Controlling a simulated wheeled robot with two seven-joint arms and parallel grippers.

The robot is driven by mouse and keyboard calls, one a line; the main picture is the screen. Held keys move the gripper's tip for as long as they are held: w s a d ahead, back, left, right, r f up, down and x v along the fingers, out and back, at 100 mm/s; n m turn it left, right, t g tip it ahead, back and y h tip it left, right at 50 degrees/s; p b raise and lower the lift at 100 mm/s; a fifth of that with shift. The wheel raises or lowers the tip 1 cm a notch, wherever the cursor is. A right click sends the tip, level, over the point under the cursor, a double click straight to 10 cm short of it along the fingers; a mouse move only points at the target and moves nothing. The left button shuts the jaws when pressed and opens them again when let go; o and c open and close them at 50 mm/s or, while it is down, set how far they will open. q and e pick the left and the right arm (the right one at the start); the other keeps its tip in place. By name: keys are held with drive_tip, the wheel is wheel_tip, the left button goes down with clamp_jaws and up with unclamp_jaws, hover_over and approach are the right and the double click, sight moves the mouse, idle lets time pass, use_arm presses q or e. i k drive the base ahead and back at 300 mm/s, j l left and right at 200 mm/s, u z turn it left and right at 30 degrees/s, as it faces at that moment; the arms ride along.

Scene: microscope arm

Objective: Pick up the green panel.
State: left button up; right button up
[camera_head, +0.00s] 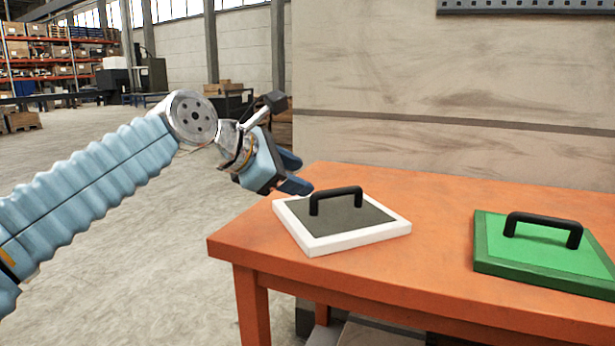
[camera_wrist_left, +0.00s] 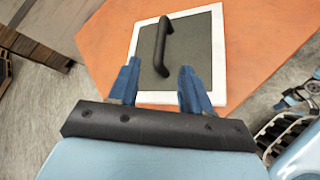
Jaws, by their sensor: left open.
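The green panel (camera_head: 535,258) lies flat on the right part of the orange table in the head view. It has a darker green rim and a black bar handle (camera_head: 543,222) on top. My left gripper (camera_head: 303,174) is open and empty, above the table's left back edge, well to the left of the green panel. In the left wrist view its two blue fingers (camera_wrist_left: 158,82) are spread apart in front of a grey panel. The green panel is not in the wrist view. My right gripper is not in view.
A grey panel with a white rim (camera_head: 313,241) and a black handle (camera_head: 337,196) lies on the orange table (camera_head: 440,200), near my left gripper. Bare tabletop separates the two panels. A grey wall (camera_head: 450,80) stands behind the table. Shelving (camera_head: 50,50) is far left.

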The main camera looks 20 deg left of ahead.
sight(562, 255)
drive_tip(key=i+j+z, duration=0.1)
drive_tip(key=j+z, duration=0.55)
drive_tip(key=z, duration=0.2)
drive_tip(key=j+z, duration=0.4)
